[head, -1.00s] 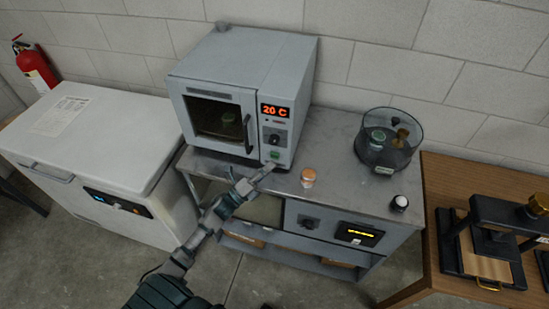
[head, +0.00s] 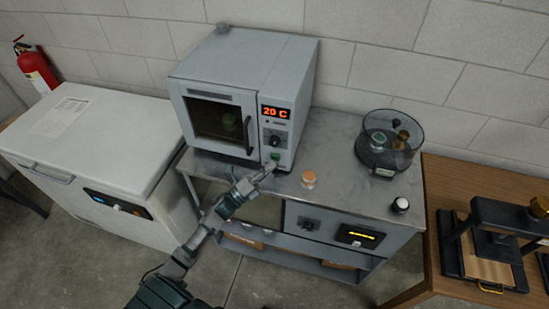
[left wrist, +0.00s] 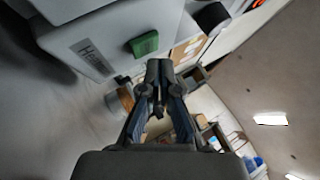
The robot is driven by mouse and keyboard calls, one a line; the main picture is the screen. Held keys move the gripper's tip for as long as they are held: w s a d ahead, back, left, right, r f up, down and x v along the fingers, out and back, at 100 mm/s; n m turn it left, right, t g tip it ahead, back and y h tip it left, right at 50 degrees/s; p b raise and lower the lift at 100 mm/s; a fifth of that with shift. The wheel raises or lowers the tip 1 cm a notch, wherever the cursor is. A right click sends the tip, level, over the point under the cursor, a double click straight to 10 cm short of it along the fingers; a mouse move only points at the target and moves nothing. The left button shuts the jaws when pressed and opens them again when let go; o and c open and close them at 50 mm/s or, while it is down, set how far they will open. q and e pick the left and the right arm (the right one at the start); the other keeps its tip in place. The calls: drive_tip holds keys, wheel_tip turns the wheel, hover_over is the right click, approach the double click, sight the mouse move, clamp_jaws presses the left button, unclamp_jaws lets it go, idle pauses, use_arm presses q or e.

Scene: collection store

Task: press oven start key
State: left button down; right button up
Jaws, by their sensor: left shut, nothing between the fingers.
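The grey oven (head: 235,95) stands on the metal bench, its door shut and its display (head: 275,112) reading 20 C in orange. The green start key (head: 275,156) is low on its front panel, below a dark knob (head: 274,140). My left gripper (head: 268,169) is shut and empty, its tip just below the key; whether it touches the panel cannot be told. In the left wrist view the green key (left wrist: 144,44) stands above and left of the shut fingertips (left wrist: 159,70), with a visible gap. My right gripper is out of view.
On the bench (head: 335,150) are an orange-topped jar (head: 309,179), a white-capped jar (head: 400,205) and a clear round vessel (head: 388,140) with small items inside. A white chest (head: 100,140) stands left; a wooden table (head: 440,240) with a press is right.

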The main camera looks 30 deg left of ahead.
use_arm(q)
drive_tip(key=shift+w, duration=0.15)
idle(0.5)
drive_tip(key=shift+w+r, duration=0.1)
drive_tip(key=shift+w, duration=0.15)
idle(0.3)
drive_tip(key=shift+w+a+b, duration=0.15)
drive_tip(key=shift+w+b, duration=0.15)
drive_tip(key=shift+w, duration=0.1)
idle(0.3)
idle(0.3)
drive_tip(key=shift+s+d+p, duration=0.2)
drive_tip(key=shift+s+p, duration=0.2)
drive_tip(key=shift+s, duration=0.45)
